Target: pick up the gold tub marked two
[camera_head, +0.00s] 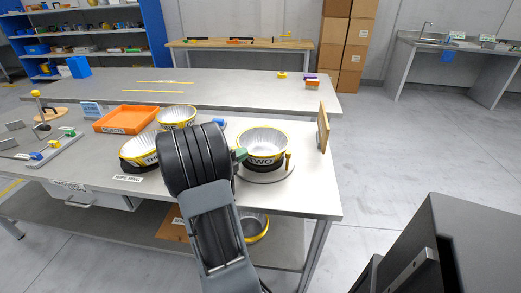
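The gold tub marked TWO (262,144) has a silver ribbed inside, a gold rim and a dark band with the word TWO. It stands upright on a round grey plate (266,178) near the right end of the near bench. My arm reaches up from the bottom and ends just left of this tub. A small green piece (240,155) shows between my arm and the tub's left side; I cannot tell what it belongs to. My gripper's fingers are hidden behind my arm, so I cannot tell whether they touch the tub.
Another tub, its label starting TH (139,149), and a third tub (176,116) stand left of my arm. A wooden board (323,128) stands at the bench's right edge. Another tub (255,228) is on the lower shelf.

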